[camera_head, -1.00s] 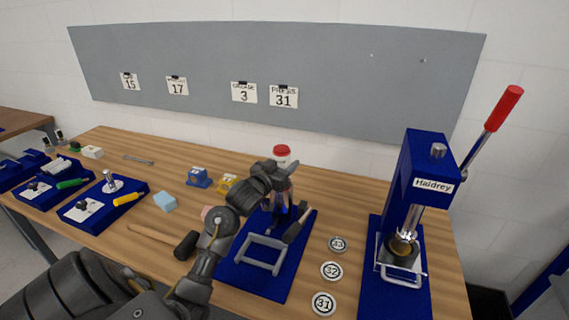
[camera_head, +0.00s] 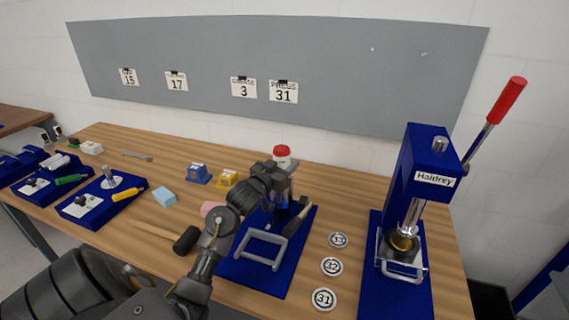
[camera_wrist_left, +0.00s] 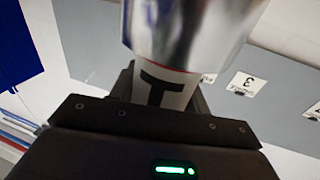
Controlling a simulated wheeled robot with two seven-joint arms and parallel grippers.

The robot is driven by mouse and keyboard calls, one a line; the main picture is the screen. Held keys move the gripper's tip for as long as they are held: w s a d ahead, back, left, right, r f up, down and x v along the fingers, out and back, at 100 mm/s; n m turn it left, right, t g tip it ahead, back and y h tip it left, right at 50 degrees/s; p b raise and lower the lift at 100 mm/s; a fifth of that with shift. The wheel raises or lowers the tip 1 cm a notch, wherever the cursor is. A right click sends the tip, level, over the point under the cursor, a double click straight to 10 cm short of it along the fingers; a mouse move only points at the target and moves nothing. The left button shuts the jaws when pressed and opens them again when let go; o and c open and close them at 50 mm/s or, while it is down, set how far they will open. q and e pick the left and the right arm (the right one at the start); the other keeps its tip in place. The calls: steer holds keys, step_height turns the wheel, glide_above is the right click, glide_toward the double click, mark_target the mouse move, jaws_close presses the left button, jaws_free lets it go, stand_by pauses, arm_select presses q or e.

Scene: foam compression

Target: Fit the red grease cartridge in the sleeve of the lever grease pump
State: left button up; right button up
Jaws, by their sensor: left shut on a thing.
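My left gripper (camera_head: 285,168) is shut on the grease cartridge, whose red cap (camera_head: 281,151) and white upper end stand above the jaws. In the left wrist view a white body with a black letter (camera_wrist_left: 163,88) sits between the fingers. A shiny metal cylinder (camera_wrist_left: 190,30) adjoins it; I cannot tell how far one is inside the other. Under the gripper is the lever grease pump on a blue base (camera_head: 238,271) with a grey frame (camera_head: 262,247) and a lever (camera_head: 298,219). My arm hides most of the pump and its sleeve. The right gripper is not in view.
A blue Haidrey press (camera_head: 425,160) with a red-handled lever stands at the right. Several numbered discs (camera_head: 331,266) lie between it and the pump. Blue and yellow blocks (camera_head: 228,178) stand to the left, with blue tool trays (camera_head: 100,197) farther left.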

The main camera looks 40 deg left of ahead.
arm_select(q)
steer(key=o, duration=1.4)
steer(key=shift+s+f, duration=0.1)
steer(key=shift+s, duration=0.25)
steer(key=s, duration=0.3)
steer(key=s+b, duration=0.1)
steer(key=s, duration=0.2)
steer(key=s+d+b, duration=0.1)
steer(key=s, duration=0.3)
steer(key=shift+d, duration=0.1)
